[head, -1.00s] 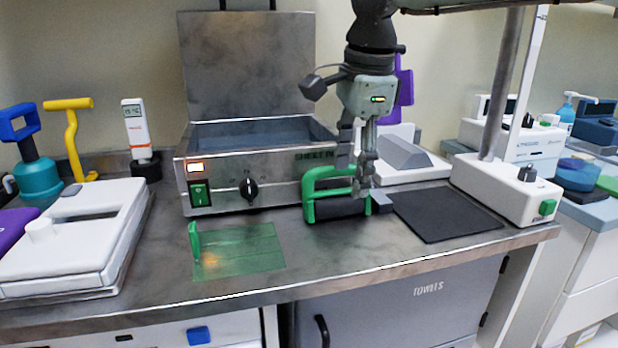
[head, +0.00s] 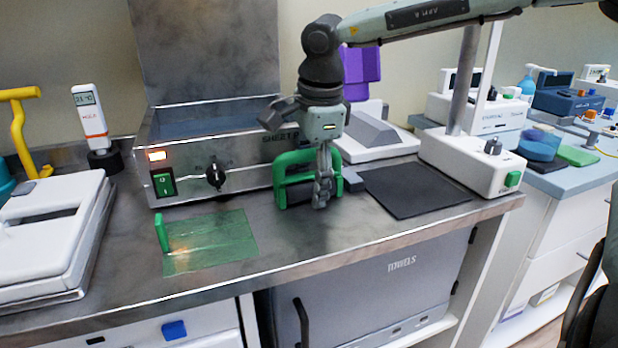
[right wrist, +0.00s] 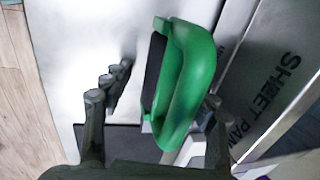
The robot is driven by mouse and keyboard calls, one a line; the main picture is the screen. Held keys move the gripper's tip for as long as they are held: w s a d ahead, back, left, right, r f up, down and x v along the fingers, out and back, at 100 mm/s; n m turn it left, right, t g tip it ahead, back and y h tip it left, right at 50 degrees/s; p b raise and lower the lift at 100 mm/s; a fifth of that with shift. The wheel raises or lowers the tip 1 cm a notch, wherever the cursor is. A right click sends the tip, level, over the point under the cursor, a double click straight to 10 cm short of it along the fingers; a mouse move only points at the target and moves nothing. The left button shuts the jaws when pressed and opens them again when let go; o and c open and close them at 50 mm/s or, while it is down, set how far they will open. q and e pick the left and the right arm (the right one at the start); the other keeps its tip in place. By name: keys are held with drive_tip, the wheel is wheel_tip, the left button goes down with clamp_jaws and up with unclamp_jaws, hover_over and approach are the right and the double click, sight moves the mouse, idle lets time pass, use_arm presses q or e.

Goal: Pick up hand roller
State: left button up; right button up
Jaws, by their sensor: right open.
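The hand roller (head: 281,180) has a green frame handle and a dark roller. It stands on the steel counter in front of the metal heater box. My right gripper (head: 321,200) is open and points down at the roller's right end, overlapping it in the head view. In the right wrist view, the roller's green handle (right wrist: 195,75) appears between my spread fingers (right wrist: 152,122), nearer the right one. I cannot tell whether a finger touches it. My left gripper is not in view.
The heater box (head: 225,160) stands close behind the roller. A black mat (head: 415,188) and a white device base (head: 470,165) are to the right. A green clear sheet with an upright green tab (head: 225,240) lies left on the counter. The front counter strip is clear.

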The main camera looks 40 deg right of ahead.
clamp_jaws()
idle(0.3)
drive_tip(key=shift+r, duration=0.15)
